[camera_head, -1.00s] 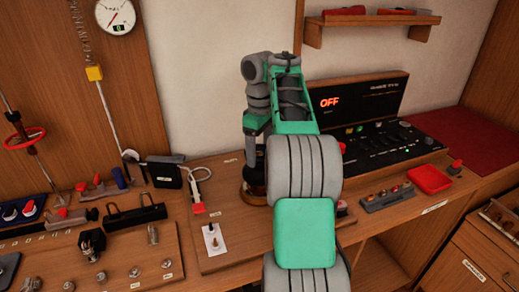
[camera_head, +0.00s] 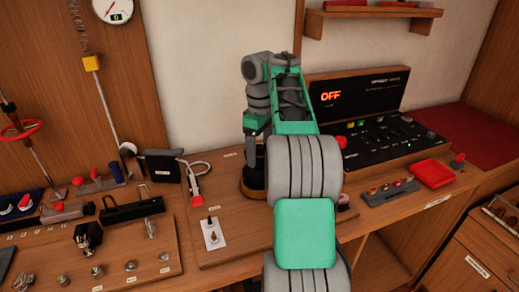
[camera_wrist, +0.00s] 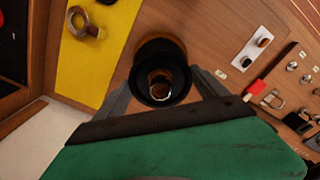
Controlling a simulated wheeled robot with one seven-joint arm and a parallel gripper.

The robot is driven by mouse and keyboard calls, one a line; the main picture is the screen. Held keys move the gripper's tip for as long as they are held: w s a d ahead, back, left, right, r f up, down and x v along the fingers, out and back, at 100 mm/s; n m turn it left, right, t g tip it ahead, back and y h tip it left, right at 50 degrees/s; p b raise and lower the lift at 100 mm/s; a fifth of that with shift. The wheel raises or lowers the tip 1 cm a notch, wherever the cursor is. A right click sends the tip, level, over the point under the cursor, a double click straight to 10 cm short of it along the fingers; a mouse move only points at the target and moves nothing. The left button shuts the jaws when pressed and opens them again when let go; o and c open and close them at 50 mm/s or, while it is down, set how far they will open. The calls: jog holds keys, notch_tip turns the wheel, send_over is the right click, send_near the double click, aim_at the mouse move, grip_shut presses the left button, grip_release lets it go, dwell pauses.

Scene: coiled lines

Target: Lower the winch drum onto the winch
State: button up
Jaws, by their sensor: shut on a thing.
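The winch drum (camera_wrist: 143,76), a black round piece with a metal ring-like centre, sits between the two grey fingers of my gripper (camera_wrist: 160,90) in the wrist view. My gripper is shut on it. In the head view, my gripper (camera_head: 252,145) points down at the bench, and the dark drum (camera_head: 253,174) shows under it. The winch (camera_head: 254,193) shows as a brown round base on the bench directly below the drum. My arm hides part of both. I cannot tell whether the drum touches the winch.
A white plate with two pegs (camera_head: 212,233) and a red-ended cable stand left of the winch. A control console (camera_head: 385,140) reading OFF is behind and right. A red tray (camera_head: 433,174) lies at the right. Hooks and shackles crowd the left board.

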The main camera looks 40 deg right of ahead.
jog(key=shift+f+b, duration=0.95)
jog(key=o, duration=1.6)
jog(key=shift+o, duration=0.2)
notch_tip(320, 180, up, 5)
jog(key=p, duration=0.5)
notch_tip(320, 180, up, 8)
jog(key=p, duration=0.7)
